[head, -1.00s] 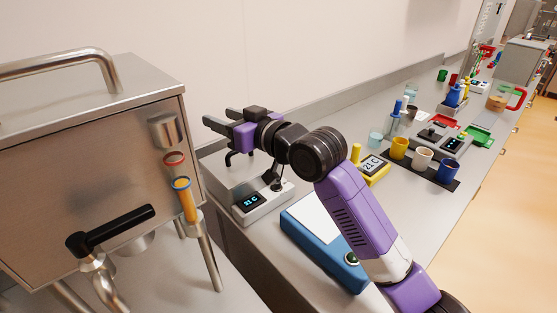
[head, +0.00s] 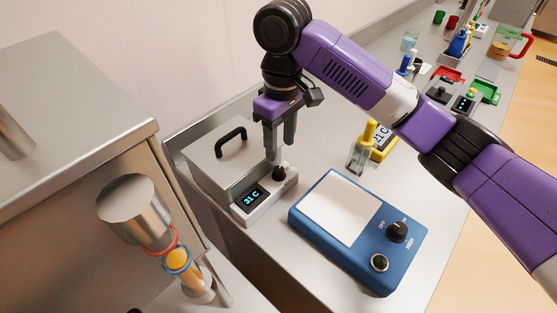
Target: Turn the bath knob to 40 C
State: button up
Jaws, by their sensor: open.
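The bath is a steel box with a black lid handle (head: 231,142). On its front is a white control panel (head: 268,207) with a small display (head: 254,197) in blue digits. The first digit is hard to read; it looks like 21 C or 31 C. The black bath knob (head: 279,174) stands on the panel, right of the display. My gripper (head: 279,154) points down just above the knob, with its jaws open. The fingertips are close to the knob's top; I cannot tell whether they straddle it or touch it.
A blue hotplate (head: 372,262) with its own black knob (head: 397,231) lies right of the bath. A steel hopper cabinet (head: 70,180) fills the left.

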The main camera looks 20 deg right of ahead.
aim_at(279, 169)
notch_tip(279, 169, down, 8)
jog(key=shift+a+r+b, duration=0.15)
jog(key=shift+r+b, duration=0.05)
jog(key=shift+b, duration=0.25)
jog(key=shift+c, duration=0.3)
grip_shut()
